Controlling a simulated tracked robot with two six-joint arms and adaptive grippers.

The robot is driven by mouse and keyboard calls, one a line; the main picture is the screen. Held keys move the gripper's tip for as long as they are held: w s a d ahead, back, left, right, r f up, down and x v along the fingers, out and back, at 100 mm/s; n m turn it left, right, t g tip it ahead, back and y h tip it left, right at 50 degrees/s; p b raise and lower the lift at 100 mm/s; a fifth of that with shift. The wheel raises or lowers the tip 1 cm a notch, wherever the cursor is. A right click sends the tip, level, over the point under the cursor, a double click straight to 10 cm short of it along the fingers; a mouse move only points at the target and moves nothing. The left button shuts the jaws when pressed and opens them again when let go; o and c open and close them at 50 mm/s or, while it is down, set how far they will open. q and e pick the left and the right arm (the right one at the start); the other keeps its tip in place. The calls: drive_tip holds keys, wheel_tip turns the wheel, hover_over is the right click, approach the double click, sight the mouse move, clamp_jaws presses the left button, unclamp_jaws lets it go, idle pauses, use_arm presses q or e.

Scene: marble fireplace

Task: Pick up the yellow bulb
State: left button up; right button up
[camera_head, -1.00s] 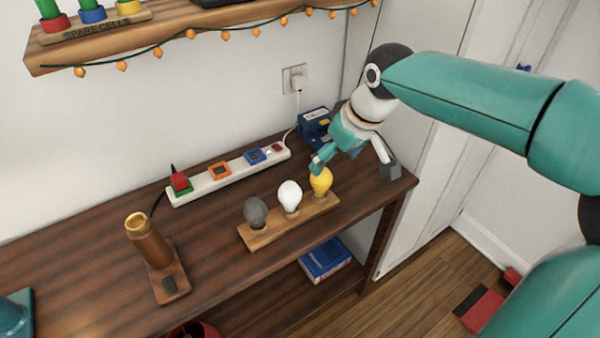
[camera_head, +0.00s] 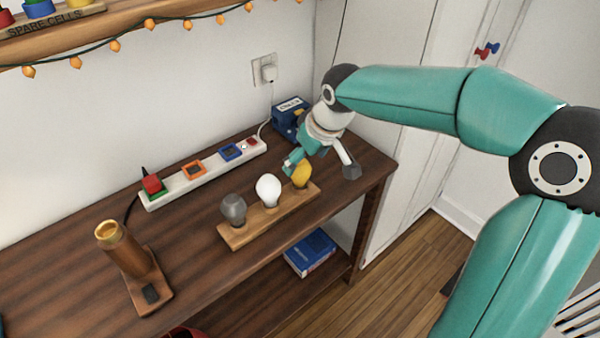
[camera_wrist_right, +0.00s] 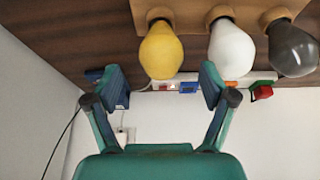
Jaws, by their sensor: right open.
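The yellow bulb (camera_head: 301,176) stands upright at the right end of a wooden holder (camera_head: 250,233), beside a white bulb (camera_head: 268,189) and a dark grey bulb (camera_head: 233,209). My right gripper (camera_head: 320,169) is open and empty, just behind and right of the yellow bulb, with one finger partly overlapping it in the head view. In the right wrist view the yellow bulb (camera_wrist_right: 161,50) appears between and beyond the open fingertips (camera_wrist_right: 162,80), with no clear contact. My left gripper is not in view.
A white power strip (camera_head: 205,180) with coloured blocks lies behind the holder. A blue box (camera_head: 290,122) sits at the back right near the wall. A copper lamp base (camera_head: 127,250) stands at left. Bare tabletop (camera_head: 190,255) lies between it and the holder.

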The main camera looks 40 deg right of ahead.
drive_tip(key=x, duration=0.5)
drive_tip(key=shift+r, duration=0.1)
drive_tip(key=c, duration=1.2)
